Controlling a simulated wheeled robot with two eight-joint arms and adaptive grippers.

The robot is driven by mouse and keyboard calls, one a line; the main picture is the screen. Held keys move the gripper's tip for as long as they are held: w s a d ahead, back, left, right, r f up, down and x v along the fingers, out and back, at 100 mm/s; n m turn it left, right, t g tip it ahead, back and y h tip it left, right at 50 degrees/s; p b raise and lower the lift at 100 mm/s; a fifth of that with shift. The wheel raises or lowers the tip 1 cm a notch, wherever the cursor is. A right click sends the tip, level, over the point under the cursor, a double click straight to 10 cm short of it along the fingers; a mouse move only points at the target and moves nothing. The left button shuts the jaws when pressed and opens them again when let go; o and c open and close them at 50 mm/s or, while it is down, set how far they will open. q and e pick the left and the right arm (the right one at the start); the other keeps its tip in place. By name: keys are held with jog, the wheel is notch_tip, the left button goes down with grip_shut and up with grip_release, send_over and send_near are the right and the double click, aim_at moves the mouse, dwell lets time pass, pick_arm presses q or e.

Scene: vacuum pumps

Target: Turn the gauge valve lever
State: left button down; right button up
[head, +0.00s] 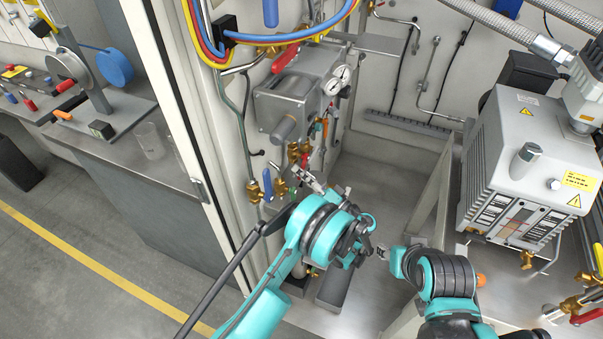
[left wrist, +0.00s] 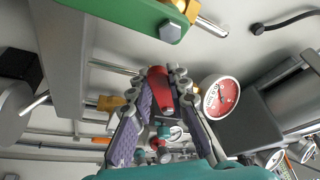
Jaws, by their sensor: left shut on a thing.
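My left gripper (head: 306,178) reaches up toward the valves and fittings low on the pump panel in the head view. In the left wrist view, its two padded fingers (left wrist: 168,84) are closed on a red lever (left wrist: 158,92), which stands between them. A round gauge with a red face (left wrist: 221,97) is just right of the fingers there. In the head view, the lever in the grip is too small to make out. My right gripper (head: 381,253) is beside the left wrist, away from the panel; its jaws are too small to judge.
A grey pump unit (head: 300,95) with white gauges (head: 333,86) is above my left gripper. A blue-handled brass valve (head: 267,184) is just left of it. A large light-grey pump (head: 530,165) stands at right. A workbench (head: 125,105) is at left, with open floor below.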

pick_arm(q)
jog(key=shift+w+f+n+y, duration=0.25)
jog(key=shift+n+y, duration=0.15)
jog(key=shift+n, duration=0.4)
jog(key=c, duration=1.4)
grip_release()
jog(key=shift+s+d, duration=0.1)
jog(key=v, duration=0.7)
jog(key=shift+s+d, duration=0.1)
jog(key=shift+d, duration=0.1)
